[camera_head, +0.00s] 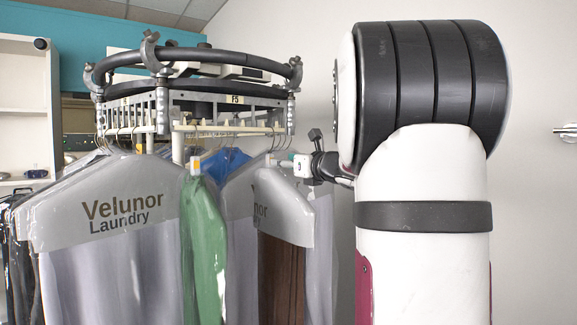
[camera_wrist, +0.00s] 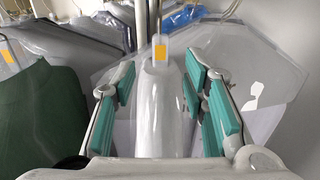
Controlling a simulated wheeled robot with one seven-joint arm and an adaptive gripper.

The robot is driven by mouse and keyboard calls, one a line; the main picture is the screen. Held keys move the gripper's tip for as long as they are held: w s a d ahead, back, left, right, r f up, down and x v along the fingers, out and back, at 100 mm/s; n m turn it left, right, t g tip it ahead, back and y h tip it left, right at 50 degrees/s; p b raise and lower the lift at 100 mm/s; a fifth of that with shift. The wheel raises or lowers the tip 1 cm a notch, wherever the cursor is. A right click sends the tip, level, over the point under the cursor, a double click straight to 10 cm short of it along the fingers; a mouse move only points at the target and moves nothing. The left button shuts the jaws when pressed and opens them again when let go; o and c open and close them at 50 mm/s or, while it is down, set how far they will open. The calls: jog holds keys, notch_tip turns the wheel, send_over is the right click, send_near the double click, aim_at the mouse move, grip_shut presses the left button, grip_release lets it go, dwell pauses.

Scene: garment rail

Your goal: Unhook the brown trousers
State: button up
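The brown trousers (camera_head: 281,280) hang below a pale printed cover (camera_head: 285,210) under the round rail, right of a green garment (camera_head: 203,245). My gripper (camera_head: 288,163) is at the top of that cover, beside the hanger neck. In the wrist view my gripper (camera_wrist: 158,78) is open, with teal pads on either side of a pale covered hanger (camera_wrist: 160,115) bearing an orange tag (camera_wrist: 160,53). Gaps show between pads and cover. The brown cloth is hidden in the wrist view, and the hook's hold on the rail is unclear.
The round rail (camera_head: 190,58) carries several bagged garments close together. A large Velunor Laundry cover (camera_head: 120,205) hangs at left. The green garment (camera_wrist: 40,125) is left of my fingers in the wrist view; clear plastic (camera_wrist: 262,75) lies right. Shelves (camera_head: 25,105) stand far left.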

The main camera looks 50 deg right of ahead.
aim_at(272, 148)
jog(key=shift+b+x, duration=0.75)
jog(key=shift+x, duration=3.85)
jog(key=shift+d, duration=0.1)
grip_shut()
jog(key=shift+r, duration=0.2)
jog(key=shift+s+r+p, duration=0.1)
jog(key=shift+r+p, duration=1.05)
jog(key=shift+r, duration=0.45)
jog(key=shift+p+v, duration=0.3)
jog(key=shift+v, duration=3.15)
jog(key=shift+s, duration=0.15)
